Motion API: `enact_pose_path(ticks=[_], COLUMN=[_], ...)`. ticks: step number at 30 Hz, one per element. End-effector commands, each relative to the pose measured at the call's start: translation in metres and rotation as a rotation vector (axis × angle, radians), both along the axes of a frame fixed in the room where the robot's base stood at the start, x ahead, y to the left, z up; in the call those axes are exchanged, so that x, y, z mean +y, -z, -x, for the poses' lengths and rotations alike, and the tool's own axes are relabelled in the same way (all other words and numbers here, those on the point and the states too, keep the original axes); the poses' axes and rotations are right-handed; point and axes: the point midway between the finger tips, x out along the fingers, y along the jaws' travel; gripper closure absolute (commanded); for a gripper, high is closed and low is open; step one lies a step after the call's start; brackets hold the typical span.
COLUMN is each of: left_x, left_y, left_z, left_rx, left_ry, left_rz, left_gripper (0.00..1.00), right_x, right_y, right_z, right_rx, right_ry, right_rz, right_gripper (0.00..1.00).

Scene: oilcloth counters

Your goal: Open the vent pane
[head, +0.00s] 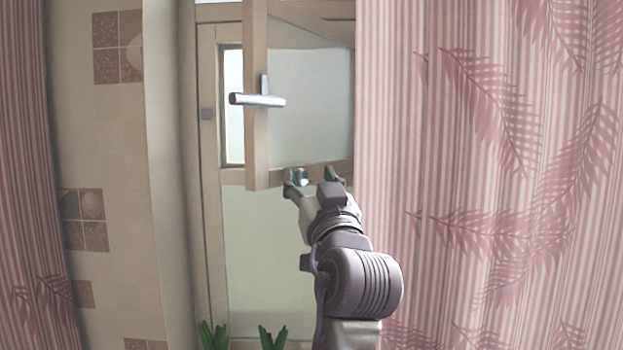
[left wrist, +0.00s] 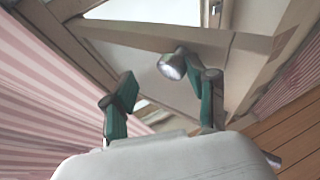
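The vent pane (head: 310,95) is a framed glass pane high in the window. It stands ajar, its left edge swung out from the window frame (head: 208,150), with a bright gap beside it. Its silver lever handle (head: 258,99) sits on the left stile and points left. My left gripper (head: 318,176) is at the pane's bottom rail, right of and below the handle. In the left wrist view its green-padded fingers (left wrist: 163,100) are spread apart with nothing clamped between them. A silver rounded end (left wrist: 172,65) shows beyond them, near the right finger. Contact with the pane is unclear.
A pink striped curtain (head: 490,180) hangs close on the right of my left arm. Another curtain (head: 30,180) hangs at the far left, beside a tiled wall (head: 105,150). Green plant tips (head: 272,338) stand below the window. Frosted glass (head: 265,250) fills the lower window.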

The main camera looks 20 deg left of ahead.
Motion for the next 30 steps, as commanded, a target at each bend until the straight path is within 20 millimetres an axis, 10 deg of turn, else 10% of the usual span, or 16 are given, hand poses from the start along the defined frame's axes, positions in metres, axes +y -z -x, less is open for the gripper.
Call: enact_pose_path(ticks=[18, 30], left_x=[0.0, 0.0], left_y=[-0.089, -0.101], left_z=[0.002, 0.001], left_rx=[-0.004, 0.0], left_ry=[0.001, 0.001], left_rz=[0.001, 0.0], left_gripper=[0.46, 0.46], right_x=[0.004, 0.004], right_y=[0.0, 0.0], right_z=[0.0, 0.0], right_rx=[0.0, 0.0], right_ry=[0.003, 0.002], right_rz=[-0.005, -0.005], right_gripper=[0.6, 0.6])
